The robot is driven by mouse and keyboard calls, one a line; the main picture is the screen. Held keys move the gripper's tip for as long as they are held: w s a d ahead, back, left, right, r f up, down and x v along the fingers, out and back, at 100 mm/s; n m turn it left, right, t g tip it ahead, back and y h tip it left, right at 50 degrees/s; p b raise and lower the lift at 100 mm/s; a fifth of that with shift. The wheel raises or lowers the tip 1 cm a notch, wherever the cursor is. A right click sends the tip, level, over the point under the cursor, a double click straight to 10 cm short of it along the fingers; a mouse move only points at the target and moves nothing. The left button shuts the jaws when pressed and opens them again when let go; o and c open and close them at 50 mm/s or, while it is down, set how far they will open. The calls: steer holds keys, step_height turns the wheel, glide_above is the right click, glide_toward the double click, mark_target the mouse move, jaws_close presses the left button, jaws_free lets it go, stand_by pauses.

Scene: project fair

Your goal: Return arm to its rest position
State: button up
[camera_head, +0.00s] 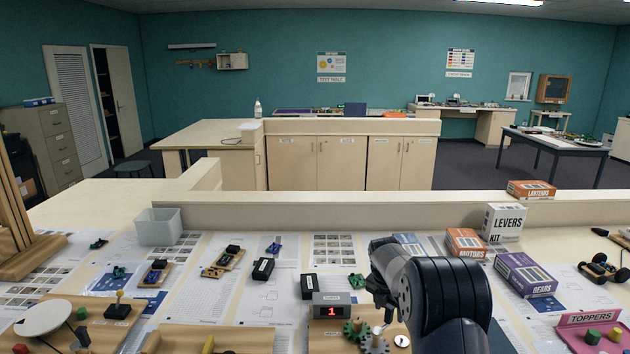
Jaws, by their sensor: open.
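My dark arm (440,300) rises from the bottom edge right of centre and bends over the near worktable. My gripper (378,302) points down at the arm's left side, partly hidden by the arm's own links. It is open, with nothing seen in it. It is above the green and grey gears (374,342), just right of a grey counter box (331,306) showing a red 1. The gap between gripper and gears is hard to judge.
The worktable is crowded. A black box (308,286) stands left of the arm. The MOTORS box (466,243), LEVERS kit box (503,223) and purple GEARS box (525,274) stand right of it. A clear bin (158,227) is at left. A low ledge (330,211) runs behind.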

steer(key=shift+x, duration=0.9)
steer(key=shift+w+a, duration=0.55)
steer(key=shift+a, duration=0.05)
